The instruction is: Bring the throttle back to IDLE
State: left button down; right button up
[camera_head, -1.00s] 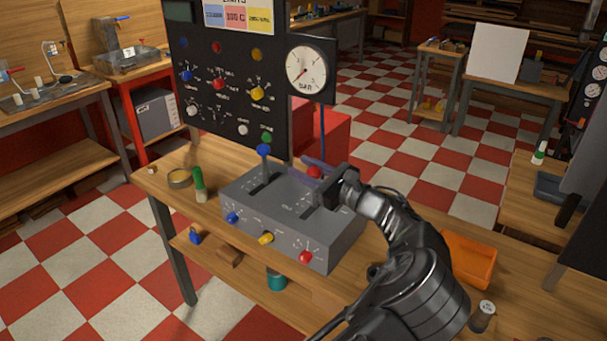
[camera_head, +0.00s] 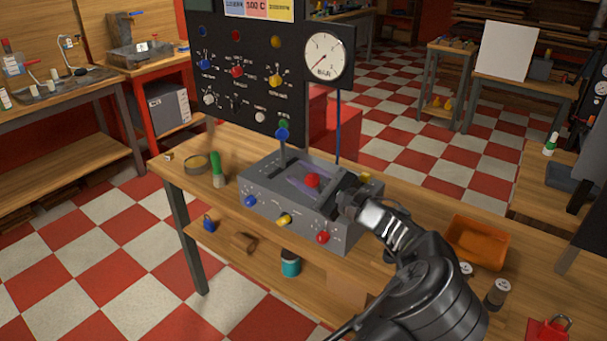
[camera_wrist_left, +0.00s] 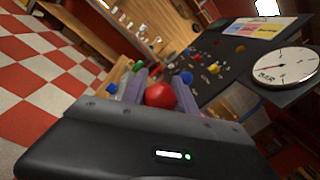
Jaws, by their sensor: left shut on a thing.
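A grey control box (camera_head: 262,184) stands on the wooden bench, with two levers on its top. One lever has a red ball knob (camera_head: 312,181), the other a blue ball knob (camera_head: 282,134) standing upright at the rear left. My left gripper (camera_head: 315,188) is shut on the red knob, its purple fingers on either side. The left wrist view also shows the red knob (camera_wrist_left: 160,95) between the fingers. The gripper hides the red lever's stem and much of its slot, and the slot's markings are too small to read. My right gripper is not in view.
A black panel (camera_head: 225,100) with knobs and a dial gauge (camera_head: 326,57) rises behind the box. A green-topped cylinder (camera_head: 217,168) and a round tin (camera_head: 196,163) stand left of the box. An orange tray (camera_head: 478,243) lies to the right on the bench.

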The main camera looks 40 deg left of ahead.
pick_arm(q)
jog(key=shift+s+f, duration=0.15)
jog(key=shift+f, duration=0.2)
jog(key=c, duration=1)
grip_release()
jog(key=shift+r, duration=0.1)
jog(key=shift+o, duration=0.2)
jog(key=d, duration=0.7)
jog(key=shift+s+d+f+b, duration=0.25)
jog(key=shift+d+b, duration=0.15)
